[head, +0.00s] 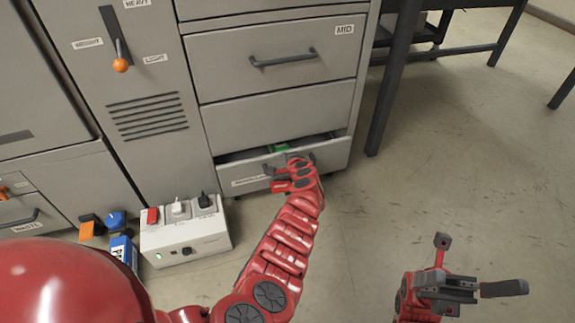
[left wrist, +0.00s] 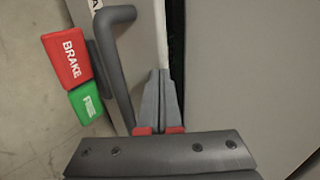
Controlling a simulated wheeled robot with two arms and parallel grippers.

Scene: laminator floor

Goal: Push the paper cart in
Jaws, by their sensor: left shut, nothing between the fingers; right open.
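The paper cart (head: 330,153) is the low grey front at the bottom of the cabinet, standing partly out with a dark gap behind its top edge. The left wrist view shows its grey front panel (left wrist: 147,45), dark bar handle (left wrist: 124,70), red BRAKE pedal (left wrist: 66,57) and green FREE pedal (left wrist: 87,103). My left gripper (head: 293,160) is shut and empty at the cart front, its fingertips (left wrist: 160,78) beside the handle near the panel's edge. Contact is unclear. My right gripper (head: 475,275) is open, low at the right, away from the cart.
Above the cart is a drawer marked MID (head: 270,75). A white switch box (head: 185,240) and a blue item (head: 124,250) stand on the floor left of my arm. A dark table leg (head: 388,100) is right of the cabinet. The floor at right is clear.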

